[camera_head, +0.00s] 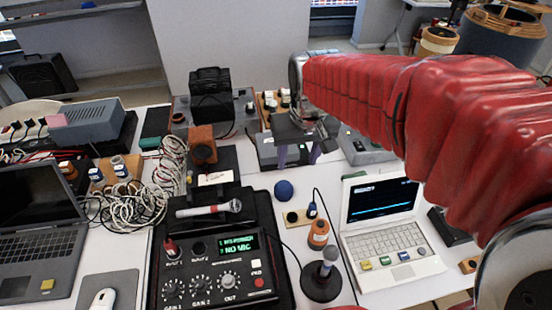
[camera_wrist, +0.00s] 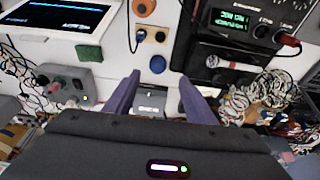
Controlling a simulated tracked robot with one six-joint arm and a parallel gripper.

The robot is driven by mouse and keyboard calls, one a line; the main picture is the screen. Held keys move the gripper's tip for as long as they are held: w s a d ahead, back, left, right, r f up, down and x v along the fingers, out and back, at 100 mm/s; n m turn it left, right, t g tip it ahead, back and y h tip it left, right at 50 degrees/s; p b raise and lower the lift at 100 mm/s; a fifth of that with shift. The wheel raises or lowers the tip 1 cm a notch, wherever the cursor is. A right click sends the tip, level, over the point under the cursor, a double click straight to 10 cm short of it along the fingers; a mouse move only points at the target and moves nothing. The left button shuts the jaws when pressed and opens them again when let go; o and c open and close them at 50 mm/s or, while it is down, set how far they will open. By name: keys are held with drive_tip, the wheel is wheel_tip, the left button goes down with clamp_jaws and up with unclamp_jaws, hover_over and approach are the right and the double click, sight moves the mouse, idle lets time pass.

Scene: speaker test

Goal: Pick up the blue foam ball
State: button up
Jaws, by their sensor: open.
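The blue foam ball (camera_head: 284,190) rests on the white table, between the black audio mixer and the open white laptop in the head view. It also shows in the wrist view (camera_wrist: 158,64), just beyond the gap between the fingertips. My gripper (camera_head: 297,161) is open and empty, with its two purple fingers pointing down. It hangs behind the ball as seen in the head view, and the ball is not between the fingers. In the wrist view the fingers of my gripper (camera_wrist: 159,77) are spread wide on either side of the ball's line.
The mixer (camera_head: 215,270) with a microphone (camera_head: 208,208) on its case lies left of the ball. An orange spool (camera_head: 318,234), a cable plug block (camera_head: 297,218) and a round microphone stand (camera_head: 322,283) are in front. The white laptop (camera_head: 392,240) is right. Grey boxes stand behind.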

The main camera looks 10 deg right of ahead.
drive_tip(key=w+f+g, duration=0.2)
drive_tip(key=w+f, duration=0.4)
drive_tip(key=w, duration=0.1)
hover_over(284, 185)
wheel_tip(284, 185, down, 8)
drive_tip(key=shift+r+g, duration=0.25)
drive_tip(key=shift+g, duration=0.15)
drive_tip(key=shift+s+f, duration=0.1)
drive_tip(key=shift+s, duration=0.05)
wheel_tip(284, 185, down, 8)
drive_tip(key=shift+f, duration=0.2)
drive_tip(key=shift+f, duration=0.1)
drive_tip(key=shift+w+f, duration=0.2)
drive_tip(key=shift+f, duration=2.3)
drive_tip(key=shift+c, duration=0.5)
